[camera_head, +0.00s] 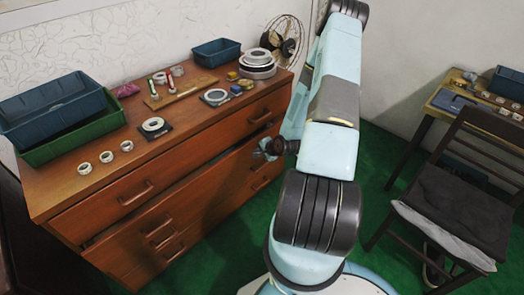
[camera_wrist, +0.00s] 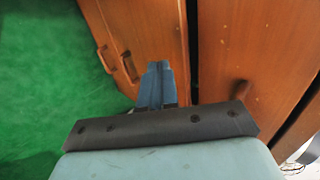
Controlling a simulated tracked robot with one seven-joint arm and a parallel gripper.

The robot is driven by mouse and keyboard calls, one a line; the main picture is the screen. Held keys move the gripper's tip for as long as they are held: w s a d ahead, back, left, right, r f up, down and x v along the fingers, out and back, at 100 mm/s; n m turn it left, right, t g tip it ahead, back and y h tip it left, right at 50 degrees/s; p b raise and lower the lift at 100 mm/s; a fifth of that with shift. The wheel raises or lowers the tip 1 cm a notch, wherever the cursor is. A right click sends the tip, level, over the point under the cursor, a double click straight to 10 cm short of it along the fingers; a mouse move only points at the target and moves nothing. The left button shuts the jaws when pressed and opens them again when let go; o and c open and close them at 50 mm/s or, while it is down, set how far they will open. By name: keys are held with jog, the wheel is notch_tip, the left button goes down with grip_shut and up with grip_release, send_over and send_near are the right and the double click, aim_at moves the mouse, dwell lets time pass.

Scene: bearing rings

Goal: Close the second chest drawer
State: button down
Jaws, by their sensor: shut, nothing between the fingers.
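The wooden chest (camera_head: 110,225) stands on the left in the head view. Its second drawer (camera_head: 205,200) sits slightly out, with a dark gap along its top edge below the top drawer (camera_head: 190,160). In the wrist view the second drawer's front (camera_wrist: 140,25) is beside the dark gap (camera_wrist: 192,45), with the top drawer's front (camera_wrist: 225,45) to the right. My gripper (camera_wrist: 157,66) is shut and empty, its blue fingertips over the second drawer's front; I cannot tell whether they touch. In the head view my gripper (camera_head: 262,152) is at the drawer's right part, partly hidden by my arm.
Blue and green bins (camera_head: 55,105), bearing rings (camera_head: 153,125) and a fan (camera_head: 285,35) stand on the chest top. A dark chair (camera_head: 455,200) and a side table (camera_head: 440,100) are at the right. Green floor lies open before the chest.

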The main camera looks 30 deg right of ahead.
aim_at(242, 146)
jog(key=w+f, duration=0.1)
jog(key=w, duration=0.1)
jog(key=w+a+f, duration=0.1)
jog(key=w, duration=0.1)
jog(key=w+f, duration=0.1)
jog(key=w, duration=0.1)
jog(key=shift+w+a+f, duration=0.1)
jog(key=shift+w+a, duration=0.05)
jog(key=shift+a, duration=0.25)
jog(key=shift+w+a, duration=0.15)
jog(key=shift+w, duration=0.3)
jog(key=shift+w+a, duration=0.2)
jog(key=shift+w, duration=0.45)
jog(key=shift+w+a, duration=0.15)
jog(key=shift+w, duration=0.45)
jog(key=shift+s, duration=0.15)
